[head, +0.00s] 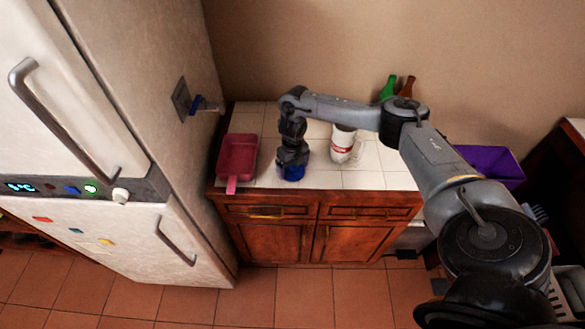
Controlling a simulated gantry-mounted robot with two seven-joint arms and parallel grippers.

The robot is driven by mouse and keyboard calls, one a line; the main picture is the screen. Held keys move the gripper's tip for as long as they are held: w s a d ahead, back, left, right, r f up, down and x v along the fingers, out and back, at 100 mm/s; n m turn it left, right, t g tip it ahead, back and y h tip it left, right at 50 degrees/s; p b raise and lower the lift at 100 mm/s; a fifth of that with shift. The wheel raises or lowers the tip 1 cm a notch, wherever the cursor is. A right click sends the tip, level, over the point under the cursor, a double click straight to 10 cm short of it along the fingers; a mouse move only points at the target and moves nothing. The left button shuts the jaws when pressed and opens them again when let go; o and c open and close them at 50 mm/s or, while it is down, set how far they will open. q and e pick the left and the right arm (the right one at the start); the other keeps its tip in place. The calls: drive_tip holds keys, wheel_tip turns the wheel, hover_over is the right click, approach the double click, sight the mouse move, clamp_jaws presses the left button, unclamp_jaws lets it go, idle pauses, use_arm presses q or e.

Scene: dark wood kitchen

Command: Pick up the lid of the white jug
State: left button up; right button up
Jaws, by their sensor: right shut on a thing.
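The white jug (342,147) with a red label stands on the white tiled counter, and my right arm hides its top. My right gripper (292,165) points down over the counter, left of the jug and apart from it. It is shut on a small round blue thing (291,173), which looks like a lid. The gripper covers much of it, and I cannot tell whether it touches the counter. My left gripper is not in view.
A pink pan-like container (238,156) lies left of the gripper. Green (388,88) and brown (407,86) bottles stand behind my arm. A purple bin (492,163) is at the right. A white fridge (110,170) fills the left. Bare tiles (362,180) lie at the counter's front right.

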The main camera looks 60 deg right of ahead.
sight(293, 166)
drive_tip(key=shift+r, duration=0.5)
wheel_tip(293, 166, up, 4)
wheel_tip(293, 166, up, 4)
drive_tip(key=p, duration=0.3)
drive_tip(key=shift+w, duration=0.1)
drive_tip(key=shift+r+n, duration=0.3)
drive_tip(key=shift+r, duration=0.05)
drive_tip(key=d+r+n+p, duration=0.3)
drive_tip(key=d+r+n, duration=0.1)
drive_tip(key=r, duration=0.2)
drive_tip(key=s+d+r+p, duration=0.7)
drive_tip(key=s+d+p, duration=0.3)
drive_tip(key=s+d, duration=0.1)
drive_tip(key=shift+s+d+r+m, duration=0.2)
drive_tip(key=shift+s+r+m, duration=0.1)
drive_tip(key=shift+s+r, duration=0.1)
drive_tip(key=shift+f, duration=0.1)
